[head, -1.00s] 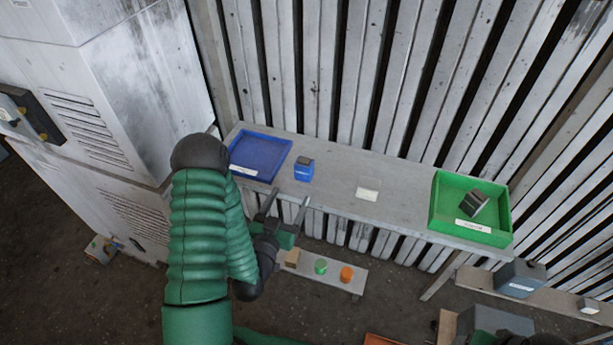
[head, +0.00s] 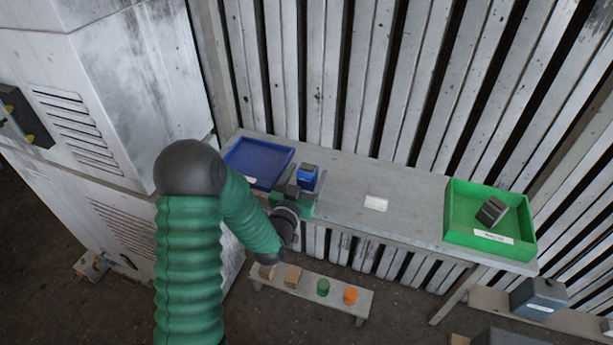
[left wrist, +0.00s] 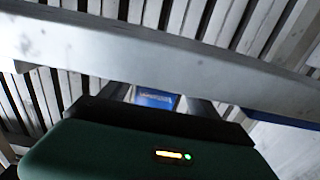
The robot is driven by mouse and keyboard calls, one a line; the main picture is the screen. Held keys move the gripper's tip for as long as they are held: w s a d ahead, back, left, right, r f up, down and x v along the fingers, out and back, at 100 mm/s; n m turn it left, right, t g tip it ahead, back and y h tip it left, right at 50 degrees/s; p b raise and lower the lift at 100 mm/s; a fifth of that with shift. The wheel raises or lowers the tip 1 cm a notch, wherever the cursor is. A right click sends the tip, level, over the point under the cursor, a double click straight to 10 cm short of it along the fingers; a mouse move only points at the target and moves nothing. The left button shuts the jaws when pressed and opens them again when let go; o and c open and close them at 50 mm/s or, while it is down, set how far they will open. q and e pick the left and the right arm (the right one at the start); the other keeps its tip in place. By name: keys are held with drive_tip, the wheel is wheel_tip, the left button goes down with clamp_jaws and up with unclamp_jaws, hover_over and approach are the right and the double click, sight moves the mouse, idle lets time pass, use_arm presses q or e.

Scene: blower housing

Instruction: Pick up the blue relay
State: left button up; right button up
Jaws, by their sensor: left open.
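The blue relay (head: 308,180), a small block with a dark top, stands on the grey shelf (head: 345,195), just right of the blue tray. My left gripper (head: 305,189) is open at the near side of the relay, its fingers pointing toward it. In the left wrist view the relay's blue face (left wrist: 155,98) shows between the two dark fingers, partly hidden by the gripper body. I cannot tell whether the fingers touch it. My right gripper is not in view.
The blue tray (head: 232,166) looks empty. A green tray (head: 460,222) at the shelf's right end holds a dark block (head: 491,211). A low bench (head: 337,299) below carries several small pieces. Slatted wall behind.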

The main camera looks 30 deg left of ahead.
use_arm(q)
drive_tip(key=shift+d+r, duration=0.1)
drive_tip(key=shift+d, duration=0.2)
drive_tip(key=c, duration=0.7)
drive_tip(key=shift+a, duration=0.1)
clamp_jaws()
